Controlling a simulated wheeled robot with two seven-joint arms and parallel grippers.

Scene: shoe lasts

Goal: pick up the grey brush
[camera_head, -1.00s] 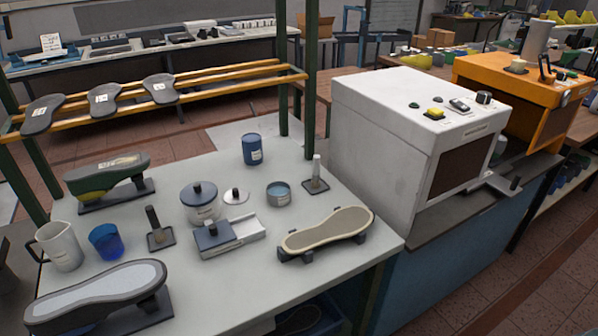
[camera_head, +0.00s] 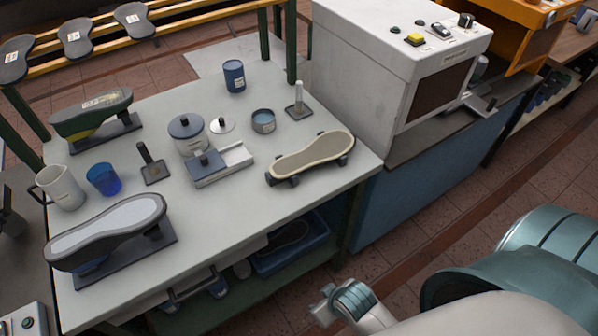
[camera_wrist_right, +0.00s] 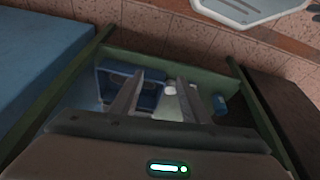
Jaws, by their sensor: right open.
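Two upright-handled tools on small square dark bases stand on the white table, and I cannot tell for sure which is the grey brush. One, with a pale grey handle (camera_head: 299,98), stands at the table's back right corner near the white machine. The other, with a dark grey handle (camera_head: 148,160), stands left of centre beside the blue cup. My right gripper (camera_wrist_right: 158,92) is open and empty in the right wrist view, facing the shelf under a table. In the head view my right arm is at the lower right, apart from both tools. My left gripper is not in view.
The table (camera_head: 225,225) also holds a pitcher (camera_head: 62,188), a blue cup (camera_head: 103,179), a lidded pot (camera_head: 187,135), a blue can (camera_head: 234,76), an open tin (camera_head: 263,121) and shoe lasts. A white machine (camera_head: 370,70) stands to the right. The table's front right is clear.

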